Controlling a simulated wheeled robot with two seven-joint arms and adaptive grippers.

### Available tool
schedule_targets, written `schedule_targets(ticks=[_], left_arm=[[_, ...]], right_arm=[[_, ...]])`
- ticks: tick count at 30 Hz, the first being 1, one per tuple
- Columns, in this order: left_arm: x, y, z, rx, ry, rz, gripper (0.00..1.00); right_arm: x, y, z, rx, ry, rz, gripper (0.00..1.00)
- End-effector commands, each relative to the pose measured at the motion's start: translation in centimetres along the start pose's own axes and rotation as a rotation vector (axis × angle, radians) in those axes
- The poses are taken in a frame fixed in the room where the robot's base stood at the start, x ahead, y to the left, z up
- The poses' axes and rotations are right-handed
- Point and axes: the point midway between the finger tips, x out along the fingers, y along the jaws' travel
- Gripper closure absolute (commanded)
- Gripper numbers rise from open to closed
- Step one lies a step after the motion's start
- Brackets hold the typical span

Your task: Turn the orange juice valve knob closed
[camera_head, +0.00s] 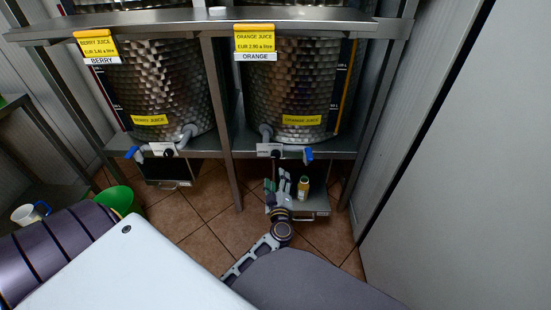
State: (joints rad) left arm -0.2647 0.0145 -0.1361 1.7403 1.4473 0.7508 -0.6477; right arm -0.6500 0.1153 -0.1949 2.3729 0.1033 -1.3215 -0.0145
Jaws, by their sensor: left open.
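The orange juice tank (300,85) is a dimpled steel drum on the rack, under a yellow sign. A pipe at its lower left leads to a white valve plate (268,150). A blue knob (308,156) sits to the right of that plate, just below the shelf edge. My left gripper (281,182) is open, below the valve plate and lower left of the blue knob, apart from both in the picture. A small bottle (303,188) with a yellowish body stands just right of the gripper. My right gripper is not in view.
A berry juice tank (160,88) with its own blue knob (132,152) is on the left. A steel post (230,140) stands between the bays. A low tray (318,206) lies under the orange valve. A green container (117,199) and a mug (27,214) are at left.

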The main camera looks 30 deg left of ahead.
Motion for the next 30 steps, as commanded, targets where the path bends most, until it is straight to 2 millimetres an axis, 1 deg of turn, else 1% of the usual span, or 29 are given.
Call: schedule_targets(ticks=[6, 12, 20, 30], left_arm=[[2.0, 0.0, 0.0, 0.0, 0.003, 0.001, 0.42], [4.2, 0.0, 0.1, 0.0, 0.001, 0.002, 0.42], [7.0, -0.1, 0.0, 0.0, 0.002, 0.001, 0.42], [10.6, -0.1, 0.0, -0.001, 0.002, 0.001, 0.42]], right_arm=[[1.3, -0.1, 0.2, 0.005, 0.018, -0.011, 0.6], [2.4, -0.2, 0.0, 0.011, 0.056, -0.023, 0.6], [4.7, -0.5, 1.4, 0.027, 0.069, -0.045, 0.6], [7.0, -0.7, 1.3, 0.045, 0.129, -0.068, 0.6]])
